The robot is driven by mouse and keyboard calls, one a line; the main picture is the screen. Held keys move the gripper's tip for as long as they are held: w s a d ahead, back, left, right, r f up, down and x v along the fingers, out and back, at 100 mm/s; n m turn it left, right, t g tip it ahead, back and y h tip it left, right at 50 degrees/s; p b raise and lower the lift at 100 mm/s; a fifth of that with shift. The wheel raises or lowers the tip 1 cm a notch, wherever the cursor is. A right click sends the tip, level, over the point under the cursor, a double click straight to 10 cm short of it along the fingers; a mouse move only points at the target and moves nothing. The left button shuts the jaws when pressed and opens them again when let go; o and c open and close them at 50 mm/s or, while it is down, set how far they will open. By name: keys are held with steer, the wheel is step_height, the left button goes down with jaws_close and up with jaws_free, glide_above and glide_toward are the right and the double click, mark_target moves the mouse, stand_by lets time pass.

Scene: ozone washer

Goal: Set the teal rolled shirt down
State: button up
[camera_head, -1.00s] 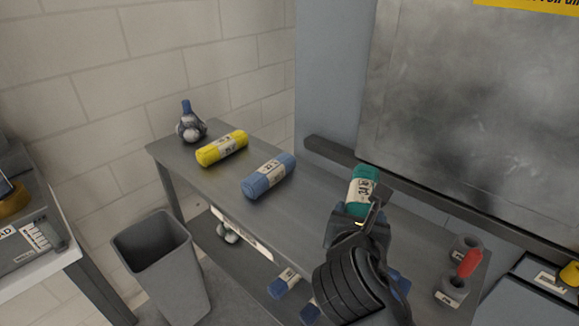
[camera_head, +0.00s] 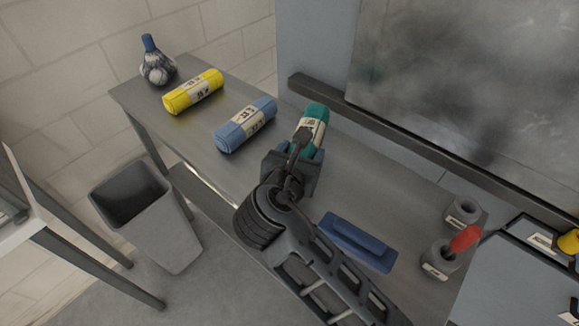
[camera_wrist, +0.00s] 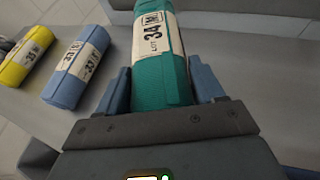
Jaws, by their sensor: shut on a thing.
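The teal rolled shirt (camera_head: 314,119) has a white paper band and is between the fingers of my gripper (camera_head: 301,150). In the wrist view the teal shirt (camera_wrist: 162,70) fills the space between the two blue fingers of my gripper (camera_wrist: 160,92), with its band marked 34 pointing away. My gripper is shut on it. The shirt is over the grey metal table (camera_head: 365,170), to the right of the blue roll; I cannot tell whether it touches the tabletop. Its near end is hidden by my gripper in the head view.
A blue roll (camera_head: 244,125), a yellow roll (camera_head: 193,92) and a tied bundle (camera_head: 158,66) lie on the table's left part. A flat blue object (camera_head: 357,243), grey holders (camera_head: 463,212) and a red-handled tool (camera_head: 465,238) are to the right. A grey bin (camera_head: 147,215) stands in front.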

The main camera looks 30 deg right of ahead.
steer(key=shift+w+a+f+b, duration=0.25)
steer(key=shift+a+f+b, duration=0.3)
steer(key=shift+b, duration=0.1)
steer(key=shift+w+a+f+b, duration=0.15)
steer(key=shift+w+a+b, duration=0.05)
steer(key=shift+a+b, duration=0.2)
step_height(320, 180, down, 4)
steer(key=b, duration=0.6)
steer(key=o, duration=1.2)
steer(key=v, duration=1.2)
